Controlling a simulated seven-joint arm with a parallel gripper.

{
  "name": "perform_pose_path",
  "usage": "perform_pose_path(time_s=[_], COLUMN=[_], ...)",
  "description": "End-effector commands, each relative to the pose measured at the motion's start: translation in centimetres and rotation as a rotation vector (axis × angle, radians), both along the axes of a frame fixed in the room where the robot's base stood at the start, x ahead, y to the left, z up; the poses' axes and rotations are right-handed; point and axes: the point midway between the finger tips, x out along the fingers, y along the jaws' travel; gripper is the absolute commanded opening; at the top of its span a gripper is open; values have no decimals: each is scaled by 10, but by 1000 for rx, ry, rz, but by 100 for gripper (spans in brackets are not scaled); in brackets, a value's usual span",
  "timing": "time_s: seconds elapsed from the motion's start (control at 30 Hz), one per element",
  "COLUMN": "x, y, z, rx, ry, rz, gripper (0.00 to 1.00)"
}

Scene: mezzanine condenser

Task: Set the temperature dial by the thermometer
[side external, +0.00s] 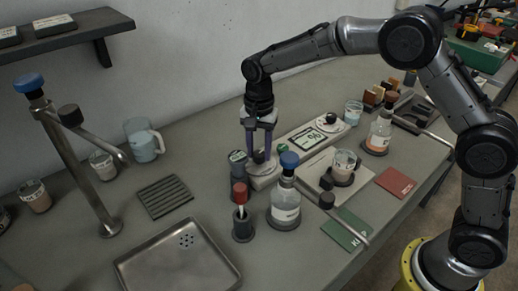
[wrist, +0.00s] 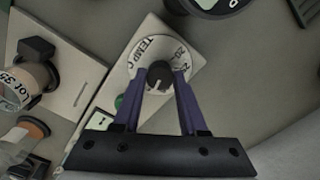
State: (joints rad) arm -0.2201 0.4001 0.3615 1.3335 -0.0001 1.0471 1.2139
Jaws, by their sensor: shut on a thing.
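The temperature dial (wrist: 149,55) is a pale round disc with "TEMP" lettering and numbers, with a dark knob (wrist: 160,74) at its centre. A light pointer line shows on the knob, towards the lower side of the picture. My gripper (wrist: 161,75) is shut on the knob, one purple finger on each side. In the side view my gripper (side external: 260,156) reaches down onto the dial (side external: 263,176) at the near left end of a pale panel. A display (side external: 307,138) sits on that panel; its reading is too small to tell. I cannot pick out a thermometer for certain.
A blue-capped flask (side external: 285,210), a red-topped tool in a dark holder (side external: 241,212) and a dark jar (side external: 238,172) stand close to my gripper. A green button (side external: 283,148) is beside the dial. A metal tray (side external: 180,265) lies at front left.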

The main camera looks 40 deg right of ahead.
Motion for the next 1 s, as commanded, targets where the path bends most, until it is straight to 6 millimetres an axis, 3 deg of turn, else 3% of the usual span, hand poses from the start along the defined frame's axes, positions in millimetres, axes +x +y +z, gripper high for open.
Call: perform_pose_path(time_s=[0.57, 0.6, 0.7, 0.77, 1.0], x=[0, 0, 0, 0, 0], y=[0, 1, 0, 0, 0], z=[2, 2, 2, 2, 1], rx=[1, 1, 1, 0, 1], ry=[-3, -3, -3, -2, -1], rz=[-33, -32, -32, -32, -32], gripper=[0, 45, 63, 72, 72])
